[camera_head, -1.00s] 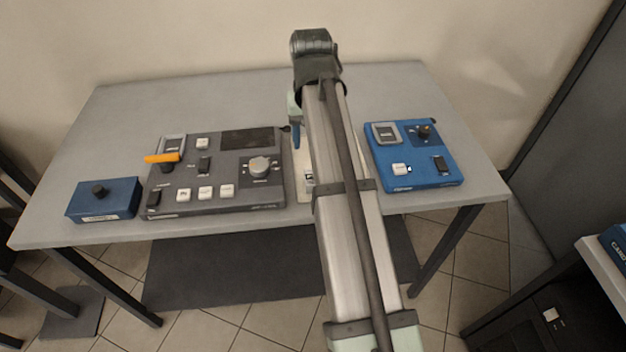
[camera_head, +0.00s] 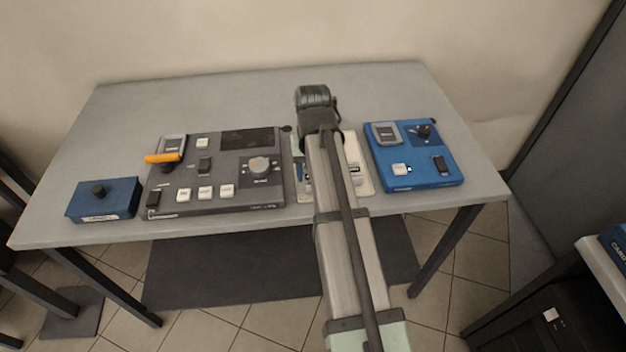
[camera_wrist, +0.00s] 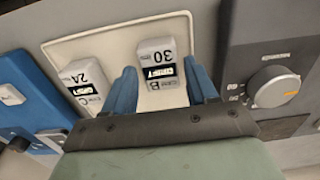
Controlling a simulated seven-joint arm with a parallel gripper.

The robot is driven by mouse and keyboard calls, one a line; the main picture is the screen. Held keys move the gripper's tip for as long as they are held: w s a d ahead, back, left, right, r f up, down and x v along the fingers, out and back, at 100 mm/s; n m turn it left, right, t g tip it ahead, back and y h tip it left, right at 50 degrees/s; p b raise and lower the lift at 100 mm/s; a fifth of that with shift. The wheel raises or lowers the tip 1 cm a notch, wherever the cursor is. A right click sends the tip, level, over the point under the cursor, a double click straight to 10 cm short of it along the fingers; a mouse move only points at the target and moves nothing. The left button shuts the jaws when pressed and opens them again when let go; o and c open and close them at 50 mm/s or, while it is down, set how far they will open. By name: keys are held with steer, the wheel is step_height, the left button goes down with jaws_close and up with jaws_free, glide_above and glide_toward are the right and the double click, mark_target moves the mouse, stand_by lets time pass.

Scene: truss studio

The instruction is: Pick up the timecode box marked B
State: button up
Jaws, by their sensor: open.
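In the wrist view, the timecode box marked B (camera_wrist: 155,65) is a pale box with a black-and-white label and the number 30. It rests on a cream tray (camera_wrist: 115,47). My gripper (camera_wrist: 160,72) is open, with one blue finger on either side of the box; whether they touch it I cannot tell. In the head view, my arm covers the gripper and much of the tray (camera_head: 366,184).
The dark grey control panel (camera_head: 225,195) with a large knob stands close left of the tray in the head view. A blue panel (camera_head: 430,172) stands close on its right. A small blue box (camera_head: 103,199) is at the far left. The table's back strip is clear.

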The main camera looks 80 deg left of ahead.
step_height(320, 180, down, 2)
steer(key=shift+f, duration=0.1)
steer(key=c, duration=0.8)
steer(key=shift+o, duration=0.2)
